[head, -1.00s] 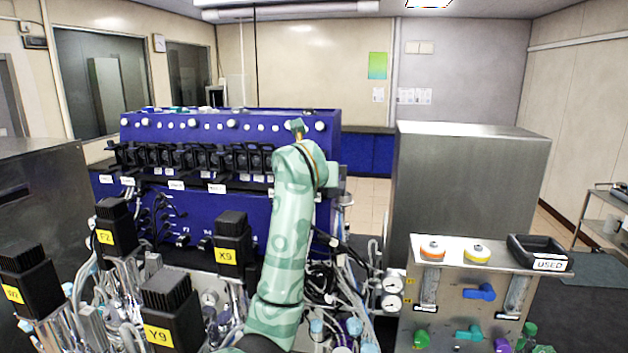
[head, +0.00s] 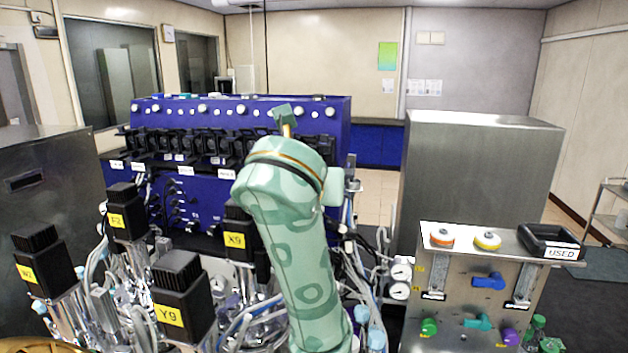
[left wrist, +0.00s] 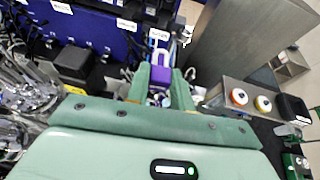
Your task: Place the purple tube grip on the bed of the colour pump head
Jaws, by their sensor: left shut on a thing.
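The purple tube grip (left wrist: 160,75) is between the green fingers of my left gripper (left wrist: 161,84) in the left wrist view. The gripper is shut on it. White and light-blue tubing shows close beyond the grip. The row of black pump heads (head: 190,146) runs along the front of the blue unit (head: 240,112). The labels beneath them are too small to read, so I cannot tell which is the colour pump head. My right gripper is not in view.
Black-topped motors with yellow labels (head: 180,285) stand among tubing at the lower left. A steel cabinet (head: 480,170) stands right of the blue unit. A panel (head: 462,270) with orange and yellow discs, coloured valves and a black USED tray (head: 550,241) stands at the right.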

